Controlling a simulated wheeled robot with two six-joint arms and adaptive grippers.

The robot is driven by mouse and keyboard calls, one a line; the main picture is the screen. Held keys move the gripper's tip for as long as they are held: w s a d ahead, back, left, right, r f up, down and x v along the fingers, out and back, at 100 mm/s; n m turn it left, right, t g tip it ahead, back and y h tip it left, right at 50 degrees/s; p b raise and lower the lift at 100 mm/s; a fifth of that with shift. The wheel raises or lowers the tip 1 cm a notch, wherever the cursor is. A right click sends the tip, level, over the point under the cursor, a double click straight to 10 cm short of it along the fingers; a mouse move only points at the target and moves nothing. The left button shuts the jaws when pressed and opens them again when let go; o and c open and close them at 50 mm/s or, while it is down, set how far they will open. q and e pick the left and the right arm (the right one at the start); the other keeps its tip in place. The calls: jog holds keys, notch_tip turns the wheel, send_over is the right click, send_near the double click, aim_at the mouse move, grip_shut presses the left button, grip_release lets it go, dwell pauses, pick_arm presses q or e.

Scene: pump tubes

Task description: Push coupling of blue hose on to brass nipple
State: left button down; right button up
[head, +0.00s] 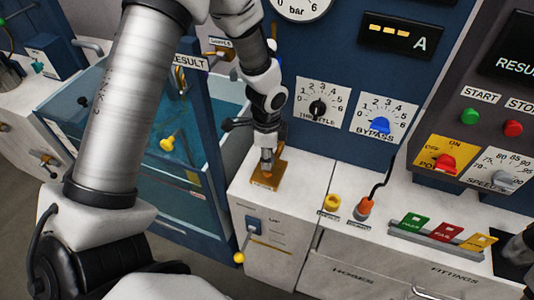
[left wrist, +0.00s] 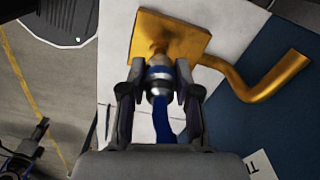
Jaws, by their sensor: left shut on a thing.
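My left gripper (left wrist: 160,92) is shut on the silver coupling (left wrist: 159,78) of the blue hose (left wrist: 163,122). The hose runs from the coupling back under the gripper body. The brass nipple (left wrist: 158,49) stands on a square brass plate (left wrist: 185,30), and the coupling's front end lies in line with it and appears to meet it. How far the coupling sits over the nipple cannot be told. In the head view my left gripper (head: 266,158) points down over the brass plate (head: 262,183) on the white bench; the coupling is mostly hidden there. My right gripper is not seen.
A bent brass pipe (left wrist: 262,85) runs from the plate. A blue-framed glass tank (head: 120,130) stands left of the plate. The blue panel with throttle knob (head: 318,108) and bypass knob (head: 380,125) rises behind. A yellow fitting (head: 332,202) and orange plug (head: 364,207) stand to the right.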

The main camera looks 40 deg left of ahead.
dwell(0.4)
pick_arm(q)
jog(key=shift+r+p, duration=0.1)
jog(key=shift+p, duration=0.2)
jog(key=shift+f+b, duration=0.95)
jog(key=shift+f, duration=0.85)
jog(key=c, duration=0.7)
grip_release()
jog(key=shift+c, duration=0.2)
notch_tip(320, 180, up, 12)
jog(key=shift+r, duration=0.1)
